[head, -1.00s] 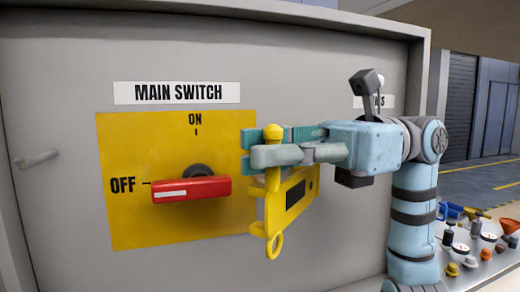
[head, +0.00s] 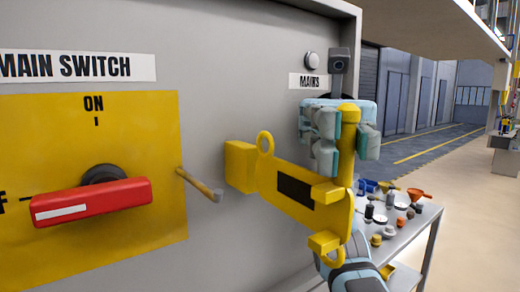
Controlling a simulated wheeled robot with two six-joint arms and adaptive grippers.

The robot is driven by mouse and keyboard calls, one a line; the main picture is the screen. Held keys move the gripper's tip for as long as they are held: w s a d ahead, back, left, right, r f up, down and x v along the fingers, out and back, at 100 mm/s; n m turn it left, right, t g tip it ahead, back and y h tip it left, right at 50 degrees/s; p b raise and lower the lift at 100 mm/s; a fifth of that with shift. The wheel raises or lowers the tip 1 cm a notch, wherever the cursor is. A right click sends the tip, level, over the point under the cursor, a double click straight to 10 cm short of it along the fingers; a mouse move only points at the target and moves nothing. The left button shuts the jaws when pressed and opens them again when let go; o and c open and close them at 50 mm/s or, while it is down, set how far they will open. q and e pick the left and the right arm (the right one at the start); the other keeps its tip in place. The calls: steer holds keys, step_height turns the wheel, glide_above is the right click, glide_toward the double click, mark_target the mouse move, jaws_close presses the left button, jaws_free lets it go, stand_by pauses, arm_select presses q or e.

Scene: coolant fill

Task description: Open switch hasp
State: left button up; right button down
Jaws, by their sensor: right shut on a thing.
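The yellow switch hasp (head: 300,192), a plate with a dark window and a ring at its upper left, stands swung out to the right of the yellow switch panel (head: 145,125). Its left end meets a yellow block (head: 240,166) on the grey cabinet face. My right gripper (head: 342,140) is shut on the upright yellow rod with a round top at the hasp's right end. The red switch handle (head: 92,201) lies nearly level by the OFF mark. A brownish peg (head: 201,186) sticks out of the panel's right edge, apart from the hasp. My left gripper is out of view.
The grey cabinet (head: 225,70) fills the left. A round button (head: 312,61) and the MAINS label (head: 308,81) are near its right edge. A table (head: 420,225) with several small parts and funnels stands at the right, behind my right arm. Open floor lies beyond.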

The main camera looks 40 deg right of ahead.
steer(key=shift+s+d, duration=0.15)
steer(key=shift+d, duration=1.25)
steer(key=c, duration=1.6)
jaws_free()
steer(key=shift+c, duration=0.2)
step_height(320, 180, up, 10)
